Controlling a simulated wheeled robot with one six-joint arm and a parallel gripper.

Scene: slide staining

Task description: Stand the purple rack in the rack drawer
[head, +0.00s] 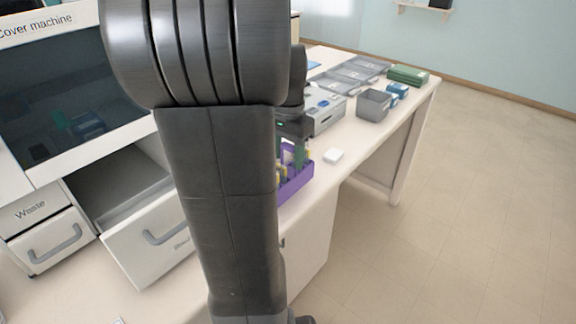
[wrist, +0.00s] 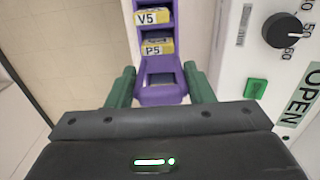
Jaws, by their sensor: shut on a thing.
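The purple rack (head: 296,187) stands partly hidden behind my arm in the head view, at the edge of the worktop; I cannot tell whether it touches the surface. It also shows in the wrist view (wrist: 161,97), with slides labelled V5 (wrist: 152,17) and P5 (wrist: 157,46) in its slots. The green fingers of my gripper (wrist: 160,86) are shut on the rack's near end, one on each side. An open drawer (head: 140,243) is pulled out below the cover machine; its label is mostly hidden by my arm, and its visible interior looks empty.
The Waste drawer (head: 45,245) is shut, left of the open one. Grey trays (head: 350,77), a grey bin (head: 373,104) and green boxes (head: 408,75) stand farther back. A machine with a knob (wrist: 288,30) is close on the right.

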